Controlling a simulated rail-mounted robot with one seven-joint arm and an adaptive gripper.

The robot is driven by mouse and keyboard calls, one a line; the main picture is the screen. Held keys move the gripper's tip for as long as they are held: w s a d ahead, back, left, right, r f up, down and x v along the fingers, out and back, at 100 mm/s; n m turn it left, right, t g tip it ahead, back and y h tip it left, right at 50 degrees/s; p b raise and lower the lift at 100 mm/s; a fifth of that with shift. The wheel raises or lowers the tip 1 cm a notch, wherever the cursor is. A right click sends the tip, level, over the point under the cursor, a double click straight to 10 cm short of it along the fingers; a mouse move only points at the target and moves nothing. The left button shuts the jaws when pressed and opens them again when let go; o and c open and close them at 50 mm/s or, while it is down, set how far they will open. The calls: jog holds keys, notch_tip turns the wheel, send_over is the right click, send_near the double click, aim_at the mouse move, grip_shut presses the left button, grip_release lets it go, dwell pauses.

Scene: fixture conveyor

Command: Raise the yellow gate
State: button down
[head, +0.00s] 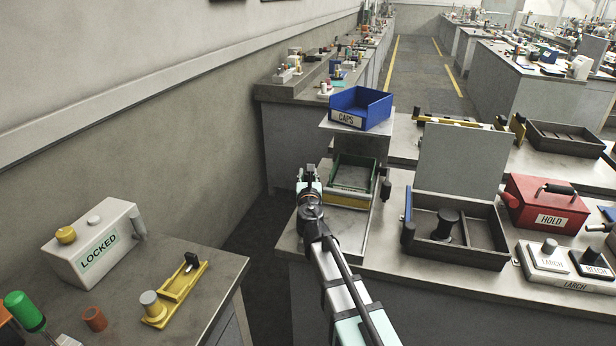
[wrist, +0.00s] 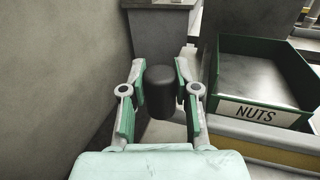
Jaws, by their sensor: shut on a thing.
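The yellow gate (head: 350,199) shows as a yellow strip across the front of a green bin, under a raised shelf. In the wrist view the yellow strip (wrist: 275,156) lies at the lower right, below a grey ledge. My gripper (head: 309,172) is at the left side of this station. Its fingers (wrist: 160,92) are shut on a black cylindrical handle (wrist: 160,88). How the handle joins the gate is hidden. A similar black knob (head: 386,190) stands at the station's right side.
The green bin (wrist: 240,70) is labelled NUTS. A blue CAPS bin (head: 372,103) sits on the shelf above. A grey wall (wrist: 50,80) is close on the left. A dark tray with an upright lid (head: 462,155) and a red HOLD box (head: 545,200) stand to the right.

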notch_tip(320, 180, up, 10)
jog(key=p, duration=0.9)
jog(key=shift+r, duration=0.15)
jog(key=shift+w, duration=0.1)
jog(key=c, duration=0.9)
grip_release()
jog(key=shift+o, duration=0.4)
jog(key=shift+s, duration=0.5)
jog(key=s, duration=1.1)
jog(key=shift+d, duration=0.15)
